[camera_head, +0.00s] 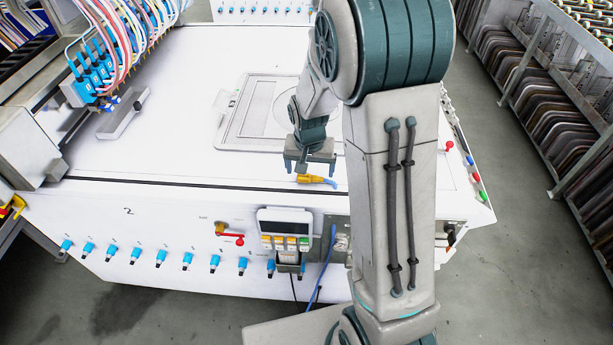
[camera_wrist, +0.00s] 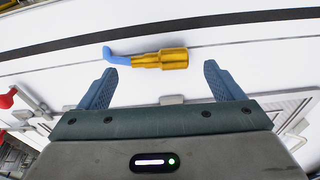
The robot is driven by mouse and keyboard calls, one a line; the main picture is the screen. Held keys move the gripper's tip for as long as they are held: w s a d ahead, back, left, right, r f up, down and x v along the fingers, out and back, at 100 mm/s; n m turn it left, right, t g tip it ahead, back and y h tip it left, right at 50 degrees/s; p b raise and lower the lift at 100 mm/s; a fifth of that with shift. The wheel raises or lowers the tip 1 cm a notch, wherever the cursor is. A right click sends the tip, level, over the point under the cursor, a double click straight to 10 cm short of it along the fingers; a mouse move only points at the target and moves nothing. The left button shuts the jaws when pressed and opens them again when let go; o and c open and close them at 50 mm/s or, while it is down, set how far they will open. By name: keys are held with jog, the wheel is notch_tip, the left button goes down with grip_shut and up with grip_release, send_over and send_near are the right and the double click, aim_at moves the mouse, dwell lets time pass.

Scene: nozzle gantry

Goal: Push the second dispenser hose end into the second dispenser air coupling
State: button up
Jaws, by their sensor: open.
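A yellow hose end (camera_head: 310,179) with a short blue hose lies on the white machine top near its front edge. In the wrist view the yellow hose end (camera_wrist: 165,59) lies crosswise just beyond my fingertips, its blue hose (camera_wrist: 116,56) to the left. My gripper (camera_head: 308,170) is above the machine top, close to the hose end; in the wrist view its two fingers (camera_wrist: 160,78) are wide apart with nothing between them. I cannot make out which fitting is the second dispenser air coupling; my arm hides part of the front panel.
A row of blue fittings (camera_head: 161,257) runs along the front face. A small display unit (camera_head: 284,222) and a red-handled valve (camera_head: 229,234) are on the front. A blue hose (camera_head: 327,262) hangs beside the display. A framed plate (camera_head: 262,112) lies behind my gripper.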

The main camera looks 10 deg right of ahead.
aim_at(310, 175)
jog(key=shift+w+d+f, duration=0.1)
jog(key=shift+w+f, duration=0.05)
jog(key=shift+f, duration=0.65)
jog(key=shift+w+f, duration=0.15)
jog(key=shift+f, duration=0.6)
jog(key=c, duration=1)
